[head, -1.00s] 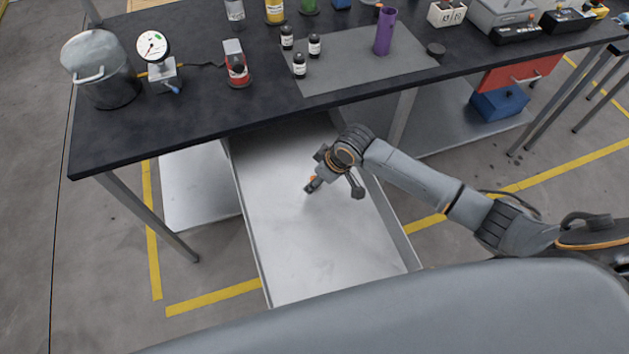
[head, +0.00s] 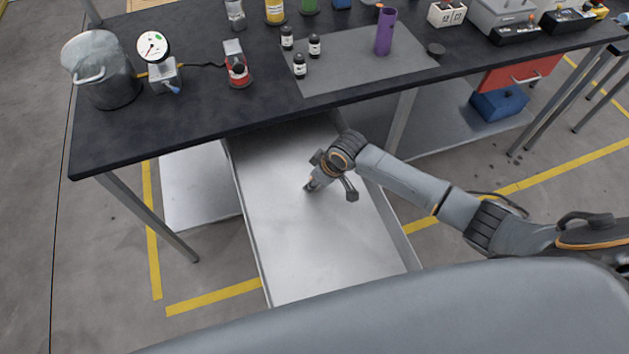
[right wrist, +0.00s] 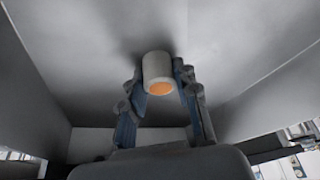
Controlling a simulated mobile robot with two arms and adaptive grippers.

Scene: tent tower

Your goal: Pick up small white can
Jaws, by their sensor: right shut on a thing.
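My right gripper (right wrist: 160,85) is shut on a small white can (right wrist: 157,66), seen in the right wrist view. The can has a pale grey-white side and an orange end facing the camera, with a blue-padded finger on each side of it. In the head view my right gripper (head: 309,187) points down into the open metal drawer (head: 290,265), and the can cannot be made out there. Whether the can touches the drawer floor is hard to tell. My left gripper is not in view.
The drawer walls rise around my right gripper. Above stands the black workbench (head: 180,125) with a metal pot (head: 105,80), a dial gauge (head: 153,46), small dark bottles (head: 300,65) on a grey mat (head: 350,72) and a purple cylinder (head: 385,32). The drawer's front part is empty.

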